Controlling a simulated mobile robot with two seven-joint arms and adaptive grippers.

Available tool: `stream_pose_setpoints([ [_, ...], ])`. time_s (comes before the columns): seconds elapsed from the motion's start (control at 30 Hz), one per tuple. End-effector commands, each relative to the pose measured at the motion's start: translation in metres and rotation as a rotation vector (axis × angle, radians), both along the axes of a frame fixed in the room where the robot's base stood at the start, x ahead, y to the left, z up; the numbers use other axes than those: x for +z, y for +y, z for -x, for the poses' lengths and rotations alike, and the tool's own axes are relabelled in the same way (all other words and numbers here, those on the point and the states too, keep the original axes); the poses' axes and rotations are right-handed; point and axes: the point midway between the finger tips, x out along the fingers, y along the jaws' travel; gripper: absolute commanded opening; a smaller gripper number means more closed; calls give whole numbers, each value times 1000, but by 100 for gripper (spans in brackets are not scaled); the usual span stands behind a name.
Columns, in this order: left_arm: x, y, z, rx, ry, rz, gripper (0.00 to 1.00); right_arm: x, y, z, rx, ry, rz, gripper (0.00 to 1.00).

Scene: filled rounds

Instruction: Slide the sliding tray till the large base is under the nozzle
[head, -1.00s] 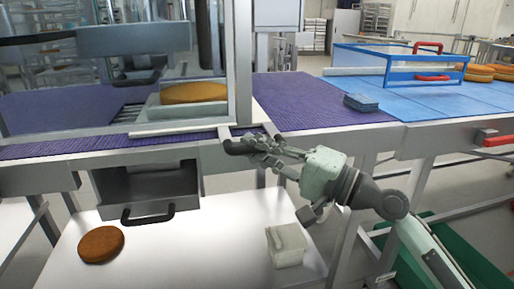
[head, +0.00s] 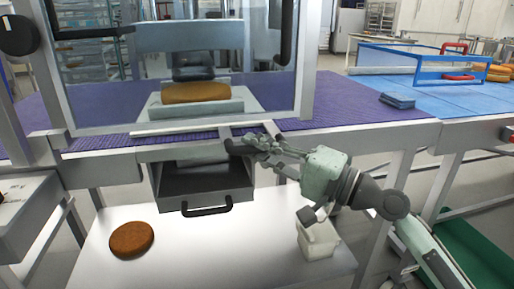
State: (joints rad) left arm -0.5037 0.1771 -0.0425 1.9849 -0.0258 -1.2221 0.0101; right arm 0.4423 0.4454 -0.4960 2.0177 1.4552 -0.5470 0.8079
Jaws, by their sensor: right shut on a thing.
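The large base (head: 196,93), a thick round orange-brown cake layer, lies on the grey sliding tray (head: 238,106) behind the machine's clear front. The dark nozzle (head: 193,73) hangs below the grey hood, and the base shows directly below it in the head view. The exact depth alignment and any gap between them are hard to judge. My right gripper (head: 256,146) is shut on the dark tray handle (head: 236,147) at the front edge, right of the base. My left gripper is not in view.
An open grey drawer (head: 205,187) with a black handle is below the tray. A smaller brown round (head: 131,239) and a white container (head: 318,238) stand on the white lower shelf. A folded blue cloth (head: 397,100) and a blue guard frame (head: 420,62) are on the right.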

Motion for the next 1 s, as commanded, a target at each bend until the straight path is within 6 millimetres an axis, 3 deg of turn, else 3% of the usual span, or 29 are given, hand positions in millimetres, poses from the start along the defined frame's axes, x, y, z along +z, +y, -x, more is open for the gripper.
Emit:
stream_pose_setpoints([
  [0.43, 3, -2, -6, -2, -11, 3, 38, -1, 0, 0, 1, 2, 1, 0],
  [0.47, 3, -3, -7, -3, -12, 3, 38, -1, 0, 0, 1, 2, 1, 17],
  [0.6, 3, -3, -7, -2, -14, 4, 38, -1, 0, 0, 1, 2, 1, 34],
  [1.0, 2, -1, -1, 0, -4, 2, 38, -2, -6, 2, -1, 2, 1, 36],
])
